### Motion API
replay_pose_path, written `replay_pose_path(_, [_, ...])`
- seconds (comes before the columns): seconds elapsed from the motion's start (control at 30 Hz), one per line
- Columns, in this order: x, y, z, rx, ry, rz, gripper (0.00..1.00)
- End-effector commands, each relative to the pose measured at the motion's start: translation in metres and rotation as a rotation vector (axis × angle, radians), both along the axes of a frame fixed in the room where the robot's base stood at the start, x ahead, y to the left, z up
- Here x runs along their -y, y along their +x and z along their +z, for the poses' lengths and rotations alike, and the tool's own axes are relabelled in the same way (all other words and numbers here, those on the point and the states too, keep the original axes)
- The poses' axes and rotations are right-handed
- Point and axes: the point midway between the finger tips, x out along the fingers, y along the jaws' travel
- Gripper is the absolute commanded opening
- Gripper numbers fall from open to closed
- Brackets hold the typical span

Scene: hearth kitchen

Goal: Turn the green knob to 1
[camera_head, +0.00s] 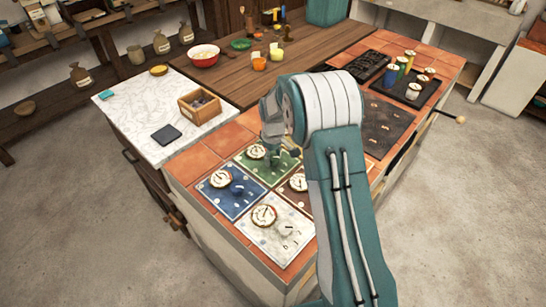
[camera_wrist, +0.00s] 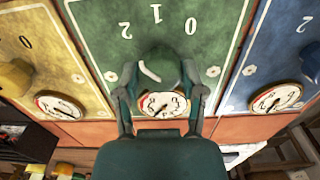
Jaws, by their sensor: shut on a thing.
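The green panel (camera_head: 254,168) lies on the tiled counter, with a round dial gauge (camera_head: 256,152) on it. It fills the middle of the wrist view (camera_wrist: 100,12), where its numerals, including a 1 (camera_wrist: 157,13), appear upside down. The green knob (camera_wrist: 160,66) has a pale curved mark on it. My gripper (camera_wrist: 158,95) is shut on the knob, one finger on each side. In the head view my gripper (camera_head: 277,150) is over the green panel and hides most of the knob. The exact setting of the knob is hard to read.
A blue panel (camera_head: 222,205) and a white panel (camera_head: 262,235) with similar dials and knobs lie nearby. A yellow panel (camera_wrist: 40,70) lies beside the green one. A wooden box (camera_head: 200,107) sits on the marble top. My arm hides part of the counter's right side.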

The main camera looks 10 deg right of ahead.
Motion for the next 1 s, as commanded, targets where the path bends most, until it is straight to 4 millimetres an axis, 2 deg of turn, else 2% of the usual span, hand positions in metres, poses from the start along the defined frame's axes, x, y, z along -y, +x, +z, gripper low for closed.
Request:
replay_pose_path(0.27, [-0.0001,-0.0007,-0.0026,-0.002,0.0,-0.124,0.05])
replay_pose_path(0.7, [-0.0003,-0.0014,-0.0035,-0.004,0.0,-0.487,0.05])
replay_pose_path(1.0, [-0.0004,-0.0017,-0.0039,-0.006,-0.001,-0.677,0.05])
